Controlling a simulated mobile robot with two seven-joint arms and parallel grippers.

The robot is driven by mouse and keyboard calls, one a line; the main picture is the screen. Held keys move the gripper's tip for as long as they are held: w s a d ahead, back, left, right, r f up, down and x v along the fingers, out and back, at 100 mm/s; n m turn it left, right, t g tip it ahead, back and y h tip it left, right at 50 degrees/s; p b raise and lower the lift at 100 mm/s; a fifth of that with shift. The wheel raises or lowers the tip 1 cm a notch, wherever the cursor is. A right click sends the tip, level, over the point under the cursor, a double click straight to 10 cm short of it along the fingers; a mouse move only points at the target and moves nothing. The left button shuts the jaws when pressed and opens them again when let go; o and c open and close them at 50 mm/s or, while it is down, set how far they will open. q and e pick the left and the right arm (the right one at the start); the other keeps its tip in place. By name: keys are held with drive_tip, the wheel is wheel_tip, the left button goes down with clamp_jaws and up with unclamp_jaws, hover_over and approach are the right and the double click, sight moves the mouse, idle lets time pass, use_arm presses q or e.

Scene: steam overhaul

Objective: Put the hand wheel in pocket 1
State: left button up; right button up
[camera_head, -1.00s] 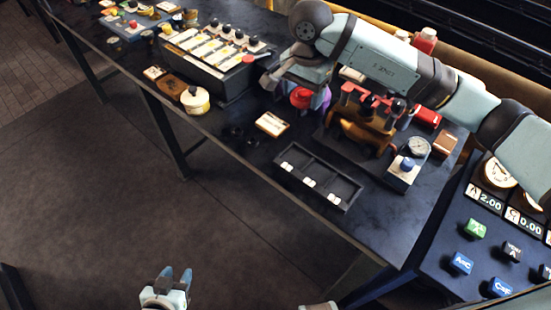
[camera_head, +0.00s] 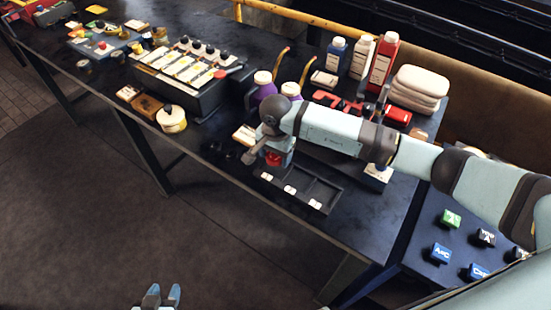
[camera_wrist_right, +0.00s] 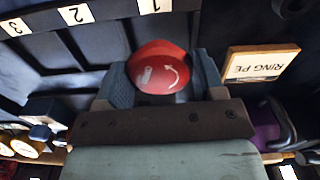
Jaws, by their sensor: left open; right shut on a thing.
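The red hand wheel (camera_head: 274,158) is between the fingers of my right gripper (camera_head: 275,152). In the right wrist view the wheel (camera_wrist_right: 158,66) shows a white curved arrow, and the jaws close on it from both sides. The dark three-pocket tray (camera_head: 320,188) lies on the bench with white number labels along its near edge. The wheel is over the tray's left end, near label 1 (camera_wrist_right: 154,5); it hides part of that pocket. I cannot tell its exact height. My left gripper (camera_head: 161,292) is open and empty over the floor, away from the bench.
A "RING PE" card (camera_wrist_right: 262,64) lies beside the tray's end. Purple-bodied bottles (camera_head: 264,88) stand behind my right gripper. A cream round pot (camera_head: 172,119) and a block with several cards (camera_head: 185,65) are to the left. A gauge unit (camera_head: 377,174) stands right of the tray.

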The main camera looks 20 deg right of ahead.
sight(276, 161)
wheel_tip(276, 161, down, 2)
drive_tip(key=shift+f, duration=0.5)
drive_tip(key=o, duration=1.1)
drive_tip(key=shift+r, duration=0.35)
wheel_tip(276, 161, up, 12)
drive_tip(key=shift+f+b, duration=0.2)
drive_tip(key=shift+b, duration=0.4)
